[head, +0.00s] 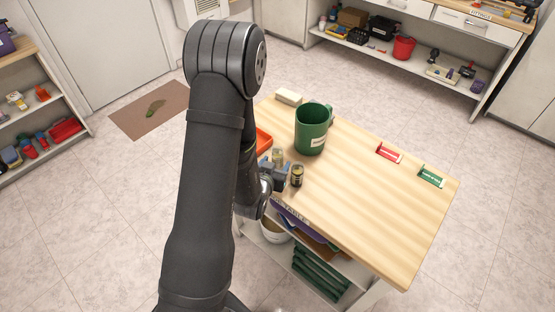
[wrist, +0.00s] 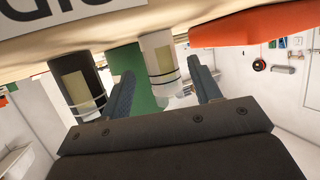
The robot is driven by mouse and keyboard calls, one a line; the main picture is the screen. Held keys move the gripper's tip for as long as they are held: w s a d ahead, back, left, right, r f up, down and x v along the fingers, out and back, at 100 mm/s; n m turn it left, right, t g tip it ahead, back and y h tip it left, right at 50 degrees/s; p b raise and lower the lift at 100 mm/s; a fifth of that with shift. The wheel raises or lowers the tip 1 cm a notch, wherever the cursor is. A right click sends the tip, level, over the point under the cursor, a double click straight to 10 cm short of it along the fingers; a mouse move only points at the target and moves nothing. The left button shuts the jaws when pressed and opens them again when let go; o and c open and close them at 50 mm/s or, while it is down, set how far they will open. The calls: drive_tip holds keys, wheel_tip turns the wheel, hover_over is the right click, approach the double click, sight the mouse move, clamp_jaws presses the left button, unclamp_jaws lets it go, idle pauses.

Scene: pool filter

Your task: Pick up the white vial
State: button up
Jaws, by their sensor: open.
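The white vial (head: 278,157) stands upright near the front-left edge of the wooden table. In the wrist view, which is upside down, the white vial (wrist: 160,55) has a pale label and dark bands. It shows between the two fingers of my gripper (wrist: 163,82), with a finger to either side of it. My gripper (head: 282,172) is open and low at the table edge. I cannot tell whether a finger touches the vial.
A dark vial (head: 297,176) stands close beside my gripper; it also shows in the wrist view (wrist: 76,85). A green mug (head: 311,130) stands behind. An orange tray (head: 263,139) lies left. Red (head: 389,153) and green (head: 431,176) cards lie right; the table's right half is mostly clear.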

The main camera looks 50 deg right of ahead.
sight(279, 157)
drive_tip(key=shift+x, duration=2.7)
drive_tip(key=shift+w+a+f, duration=0.1)
drive_tip(key=shift+f, duration=0.1)
drive_tip(key=c, duration=1.2)
drive_tip(key=shift+r, duration=0.15)
